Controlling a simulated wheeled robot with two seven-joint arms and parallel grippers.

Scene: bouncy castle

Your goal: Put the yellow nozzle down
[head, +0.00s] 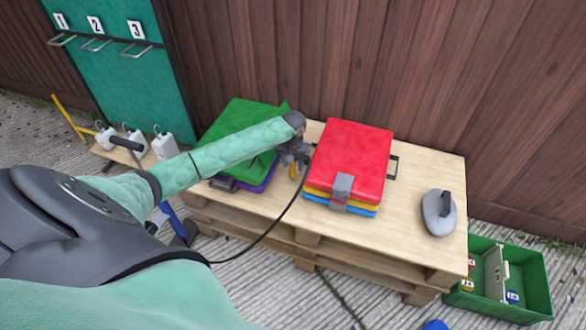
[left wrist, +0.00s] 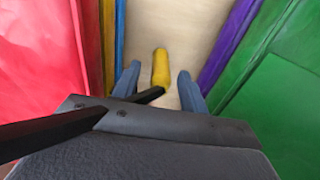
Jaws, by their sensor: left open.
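The yellow nozzle (left wrist: 160,68) is on the bare wood between the two stacks of cases. In the head view only a small yellow part of it (head: 293,172) shows below my left gripper (head: 294,158). In the left wrist view my left gripper (left wrist: 158,78) is open, with one blue-grey finger on each side of the nozzle and a gap at both sides. My right gripper is not in view.
A red case (head: 352,150) lies on yellow and blue ones to the right; a green case (head: 238,122) lies on a purple one to the left. A black cable (head: 268,232) runs from the gripper area. A grey rounded object (head: 438,213) sits on the pallet's (head: 400,240) right, near a green crate (head: 535,290).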

